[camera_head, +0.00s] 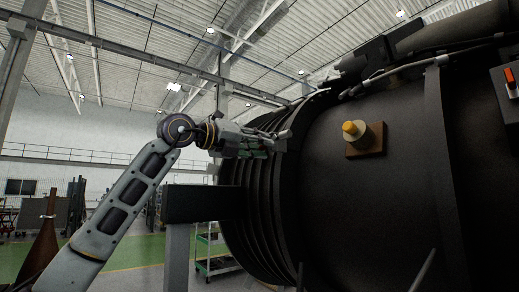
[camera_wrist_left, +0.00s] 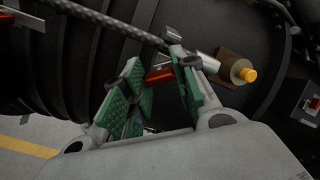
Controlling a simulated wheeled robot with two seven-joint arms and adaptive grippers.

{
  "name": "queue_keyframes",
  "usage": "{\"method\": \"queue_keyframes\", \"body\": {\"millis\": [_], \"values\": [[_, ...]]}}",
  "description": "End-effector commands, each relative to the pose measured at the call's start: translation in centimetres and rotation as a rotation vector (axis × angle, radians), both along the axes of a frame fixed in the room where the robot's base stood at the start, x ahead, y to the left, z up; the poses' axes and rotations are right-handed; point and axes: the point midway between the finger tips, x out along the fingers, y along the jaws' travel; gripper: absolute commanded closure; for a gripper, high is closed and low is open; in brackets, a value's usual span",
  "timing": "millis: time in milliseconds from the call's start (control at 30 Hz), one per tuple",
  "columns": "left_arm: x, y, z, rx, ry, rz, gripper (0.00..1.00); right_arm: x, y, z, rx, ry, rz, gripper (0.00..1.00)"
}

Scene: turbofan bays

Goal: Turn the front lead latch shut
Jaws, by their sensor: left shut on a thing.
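My left gripper (camera_head: 264,145) comes in from the left at the ribbed front of the dark engine casing. A silver metal part (camera_wrist_left: 206,63) sits just right of the right finger. The fingers partly hide the latch, so its exact angle is unclear. In the head view the latch is too small and covered to make out. My right gripper is in neither view.
A yellow-tipped knob (camera_head: 351,129) on a brown block sticks out from the casing, right of the gripper. Another red-handled fitting (camera_head: 510,77) is at the far right. A braided cable (camera_wrist_left: 110,20) runs close past the fingertips. A dark beam on a grey post (camera_head: 178,235) stands below my arm.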

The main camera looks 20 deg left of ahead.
Motion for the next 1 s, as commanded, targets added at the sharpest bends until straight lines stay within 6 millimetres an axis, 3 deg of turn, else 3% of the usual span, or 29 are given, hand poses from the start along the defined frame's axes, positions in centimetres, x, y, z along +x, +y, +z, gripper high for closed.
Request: {"method": "queue_keyframes", "body": {"millis": [467, 833, 1000], "values": [[-0.1, 0.2, 0.1, -0.319, 0.241, 0.002, 0.95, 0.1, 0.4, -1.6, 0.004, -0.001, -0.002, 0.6], [0.0, 0.2, 0.1, -0.554, 0.426, 0.002, 0.95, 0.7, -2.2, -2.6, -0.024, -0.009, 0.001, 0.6], [0.0, 0.2, 0.1, -0.634, 0.487, 0.001, 0.95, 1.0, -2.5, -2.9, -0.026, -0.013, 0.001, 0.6]]}}
